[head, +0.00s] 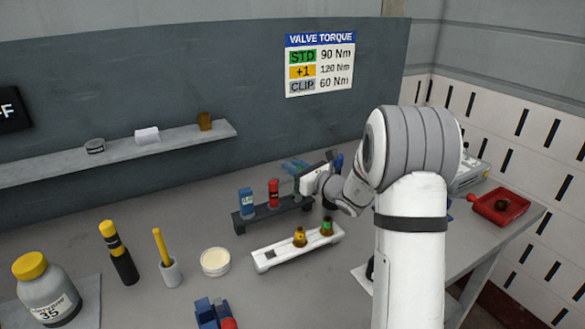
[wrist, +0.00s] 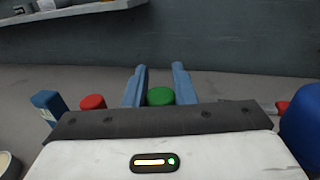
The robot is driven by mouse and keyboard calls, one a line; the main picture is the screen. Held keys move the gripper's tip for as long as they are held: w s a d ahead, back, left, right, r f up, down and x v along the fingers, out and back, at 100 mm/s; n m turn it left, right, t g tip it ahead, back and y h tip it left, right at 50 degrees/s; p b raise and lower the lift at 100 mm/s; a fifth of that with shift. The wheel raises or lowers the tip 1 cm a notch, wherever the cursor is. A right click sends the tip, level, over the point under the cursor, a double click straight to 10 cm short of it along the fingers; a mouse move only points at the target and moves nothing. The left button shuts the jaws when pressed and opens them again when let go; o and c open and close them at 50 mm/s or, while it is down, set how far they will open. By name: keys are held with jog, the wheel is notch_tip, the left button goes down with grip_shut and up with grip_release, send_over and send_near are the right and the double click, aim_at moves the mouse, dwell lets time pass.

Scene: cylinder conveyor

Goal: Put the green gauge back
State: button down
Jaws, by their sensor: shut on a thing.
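The green gauge shows as a round green top (wrist: 160,96) between the two blue fingers of my gripper (wrist: 158,78) in the wrist view. My gripper is shut on it. In the head view my gripper (head: 298,168) is over the right end of the dark rack (head: 262,218), and my wrist hides most of the green gauge. I cannot tell whether its lower end is in the rack. A blue gauge (head: 246,203) and a red gauge (head: 273,192) stand upright in the rack, left of my gripper. They also show in the wrist view, blue (wrist: 48,105) and red (wrist: 92,102).
A red tray (head: 502,207) is at the right. A large blue thing (wrist: 303,122) is close on the right in the wrist view.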

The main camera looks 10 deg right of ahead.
jog(key=shift+f+b, duration=0.85)
jog(key=c, duration=1.1)
grip_release()
notch_tip(320, 180, up, 6)
jog(key=p, duration=0.2)
jog(key=shift+p, duration=0.35)
